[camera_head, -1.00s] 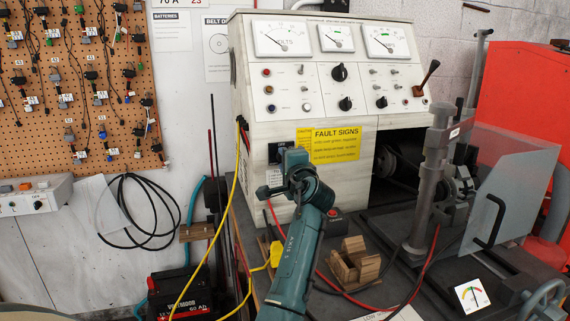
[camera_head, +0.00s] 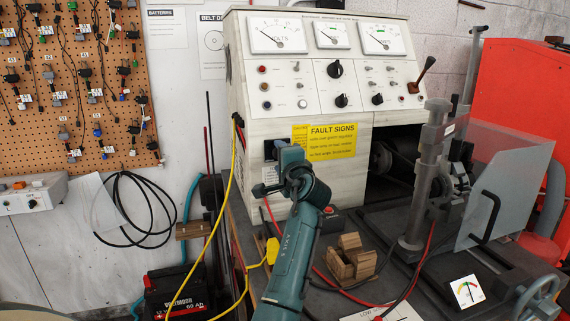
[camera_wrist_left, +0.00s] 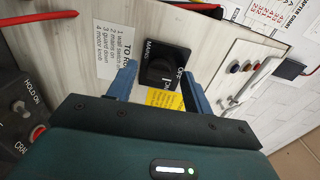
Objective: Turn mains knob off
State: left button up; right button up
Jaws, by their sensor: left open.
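The mains knob (camera_wrist_left: 160,68) is a black rotary knob on a black square plate marked MAINS, OFF and ON, set in the pale panel. In the wrist view it lies between the two blue fingers of my left gripper (camera_wrist_left: 159,78), which are apart. In the head view my left gripper (camera_head: 277,172) is at the lower left front of the test bench (camera_head: 385,170). I cannot tell whether the fingers touch the knob. My right gripper is not in view.
A yellow FAULT SIGNS label (camera_head: 323,141) is right of my gripper. A small wooden block holder (camera_head: 352,262) and red and black cables lie on the bench top. A clear guard (camera_head: 507,185) stands at the right. A battery (camera_head: 178,292) is below left.

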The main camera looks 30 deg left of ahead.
pick_arm(q)
jog(key=v, duration=1.3)
jog(key=shift+b, duration=0.4)
jog(key=shift+a, duration=0.1)
